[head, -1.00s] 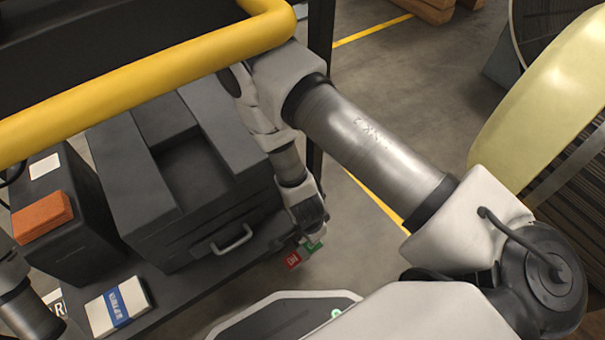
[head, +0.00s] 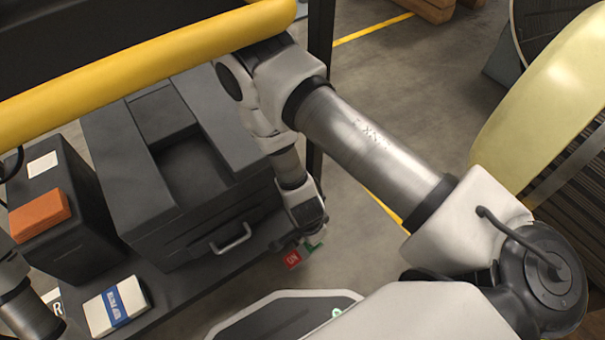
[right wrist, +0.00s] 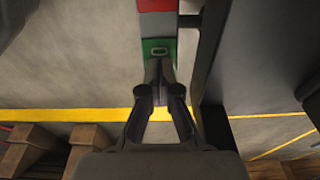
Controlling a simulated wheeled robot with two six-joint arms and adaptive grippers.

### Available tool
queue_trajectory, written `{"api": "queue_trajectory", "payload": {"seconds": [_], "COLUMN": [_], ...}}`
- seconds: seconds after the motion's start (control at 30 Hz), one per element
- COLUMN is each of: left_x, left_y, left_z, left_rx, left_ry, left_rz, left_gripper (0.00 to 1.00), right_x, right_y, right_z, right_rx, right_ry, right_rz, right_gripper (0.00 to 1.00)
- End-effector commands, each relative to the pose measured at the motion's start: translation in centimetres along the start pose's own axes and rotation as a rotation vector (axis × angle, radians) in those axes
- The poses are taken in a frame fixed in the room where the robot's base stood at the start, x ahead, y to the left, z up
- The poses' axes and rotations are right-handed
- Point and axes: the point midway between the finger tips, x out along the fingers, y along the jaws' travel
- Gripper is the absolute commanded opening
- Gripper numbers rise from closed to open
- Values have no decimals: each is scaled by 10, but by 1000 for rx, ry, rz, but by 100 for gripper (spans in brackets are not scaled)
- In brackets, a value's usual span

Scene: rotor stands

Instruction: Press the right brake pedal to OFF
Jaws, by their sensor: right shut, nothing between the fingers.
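The brake pedal shows as a red end (head: 292,259) with white lettering and a green end (head: 315,247), low at the side of the dark platform. The right wrist view also shows the red end (right wrist: 158,6) and the green end (right wrist: 160,46), which has a small pale-outlined mark. My right gripper (right wrist: 158,68) is shut and empty, with its fingertips over the near edge of the green end. I cannot tell whether they touch it. In the head view the wrist hides part of the pedal. My left arm shows at lower left, but its gripper is out of view.
A yellow rail (head: 150,72) crosses above the dark machine housing (head: 150,185), close to my right arm. A dark post (head: 318,60) stands beside the arm. A white box with a blue band (head: 117,308) and an orange block (head: 39,216) lie at left.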

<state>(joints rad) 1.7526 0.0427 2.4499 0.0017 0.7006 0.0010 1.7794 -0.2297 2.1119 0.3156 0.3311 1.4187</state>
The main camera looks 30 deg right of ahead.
Motion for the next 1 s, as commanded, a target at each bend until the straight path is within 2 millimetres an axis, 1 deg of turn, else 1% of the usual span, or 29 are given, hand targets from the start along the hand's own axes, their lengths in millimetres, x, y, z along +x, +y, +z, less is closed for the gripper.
{"api": "queue_trajectory", "payload": {"seconds": [1.0], "left_x": [8], "left_y": [0], "left_z": [0], "left_rx": [0], "left_ry": [0], "left_rz": [0], "left_gripper": [0], "right_x": [16], "right_y": [0], "right_z": [2], "right_rx": [0], "right_ry": [0], "right_rz": [0], "right_gripper": [0]}}
